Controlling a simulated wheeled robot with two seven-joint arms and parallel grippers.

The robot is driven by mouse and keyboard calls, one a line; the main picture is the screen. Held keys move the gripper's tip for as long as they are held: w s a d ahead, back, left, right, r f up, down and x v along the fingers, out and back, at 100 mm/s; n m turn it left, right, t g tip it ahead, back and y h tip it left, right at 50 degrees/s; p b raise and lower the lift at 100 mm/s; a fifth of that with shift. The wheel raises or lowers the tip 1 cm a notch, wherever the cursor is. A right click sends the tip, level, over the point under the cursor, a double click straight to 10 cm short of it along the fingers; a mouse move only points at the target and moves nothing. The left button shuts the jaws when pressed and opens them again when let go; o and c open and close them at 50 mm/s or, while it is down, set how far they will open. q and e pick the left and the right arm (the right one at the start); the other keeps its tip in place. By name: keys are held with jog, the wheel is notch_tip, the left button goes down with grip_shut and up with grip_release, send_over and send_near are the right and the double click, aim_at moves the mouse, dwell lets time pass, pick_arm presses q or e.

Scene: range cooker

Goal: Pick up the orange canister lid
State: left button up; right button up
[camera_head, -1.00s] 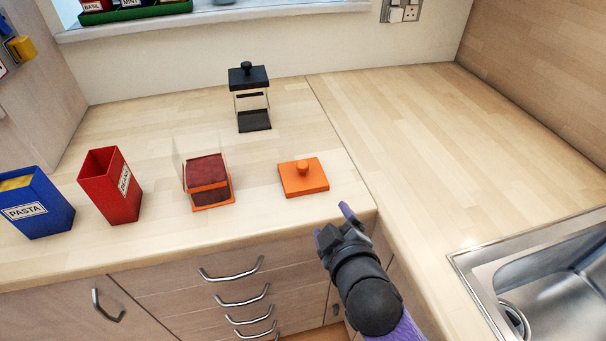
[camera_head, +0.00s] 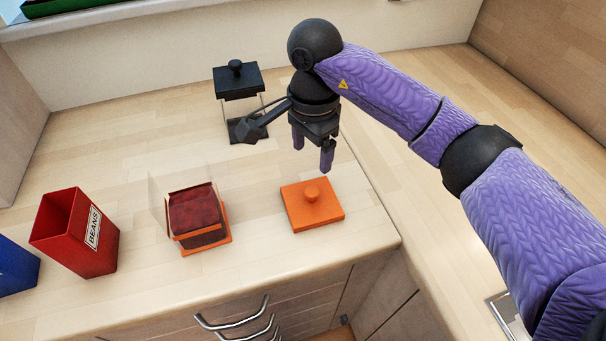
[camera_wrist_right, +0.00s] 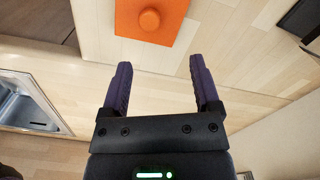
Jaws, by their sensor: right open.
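The orange canister lid (camera_head: 312,212) lies flat on the wooden worktop with its round knob up. It also shows at the top of the right wrist view (camera_wrist_right: 151,22), just beyond my fingertips. My right gripper (camera_head: 312,160) is open and empty, fingers pointing down, above and slightly behind the lid in the head view. It does not touch the lid. In the right wrist view the two purple fingers (camera_wrist_right: 159,68) are spread apart. The clear canister with an orange base (camera_head: 197,217) stands open to the left of the lid, with dark red contents. My left gripper is not in view.
A clear canister with a black lid (camera_head: 237,82) stands behind, close to my right gripper. A red BEANS box (camera_head: 78,235) and a blue box (camera_head: 14,268) stand at the left. The worktop's front edge is just in front of the lid; a sink (camera_wrist_right: 28,103) shows in the wrist view.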

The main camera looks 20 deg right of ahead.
aim_at(312, 190)
jog(key=f, duration=0.3)
jog(key=s+f+b, duration=0.1)
jog(key=f, duration=0.5)
jog(key=shift+s, duration=0.3)
jog(key=shift+a, duration=0.1)
grip_shut()
